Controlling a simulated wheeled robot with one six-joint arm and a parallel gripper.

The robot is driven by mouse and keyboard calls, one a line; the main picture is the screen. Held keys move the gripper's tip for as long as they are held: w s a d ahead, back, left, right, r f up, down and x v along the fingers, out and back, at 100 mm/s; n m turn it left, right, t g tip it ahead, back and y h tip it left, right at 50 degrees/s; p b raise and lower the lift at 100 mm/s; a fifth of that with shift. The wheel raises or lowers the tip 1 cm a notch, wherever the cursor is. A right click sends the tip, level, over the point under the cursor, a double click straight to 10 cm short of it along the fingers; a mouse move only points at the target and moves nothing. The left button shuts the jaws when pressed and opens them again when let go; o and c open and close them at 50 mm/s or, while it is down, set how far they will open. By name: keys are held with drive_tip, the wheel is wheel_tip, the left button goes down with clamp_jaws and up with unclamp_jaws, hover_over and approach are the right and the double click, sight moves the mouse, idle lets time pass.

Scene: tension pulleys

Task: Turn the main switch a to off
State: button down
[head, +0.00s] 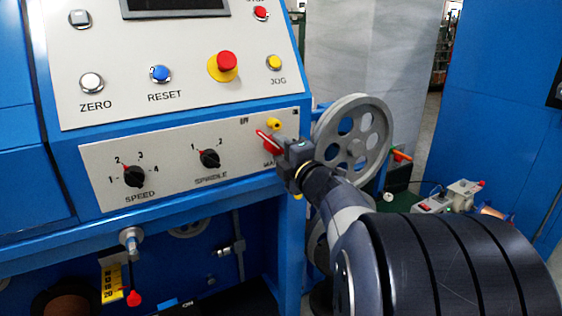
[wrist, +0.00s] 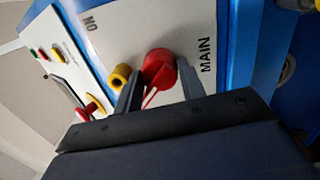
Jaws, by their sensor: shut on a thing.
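The main switch is a red rotary knob (head: 268,141) at the right end of the lower white panel. In the wrist view the red knob (wrist: 158,66) sits between my two dark fingers, beside the MAIN label. My gripper (head: 282,150) reaches it from the right and is shut on it; the gripper also shows in the wrist view (wrist: 160,78). My gripper hides part of the knob and of the MAIN label in the head view.
A yellow cylindrical part (head: 274,124) sticks out just above the knob, close to one finger. The spindle knob (head: 209,159) and speed knob (head: 134,176) are to the left. A red emergency button (head: 224,65) is above. A grey pulley wheel (head: 352,140) stands behind my gripper.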

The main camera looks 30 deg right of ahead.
drive_tip(key=shift+n+b, duration=0.5)
drive_tip(key=shift+n, duration=0.5)
drive_tip(key=shift+a+y, duration=0.1)
drive_tip(key=shift+y, duration=0.2)
drive_tip(key=c, duration=1)
unclamp_jaws()
drive_tip(key=shift+o, duration=0.6)
drive_tip(key=shift+r, duration=0.15)
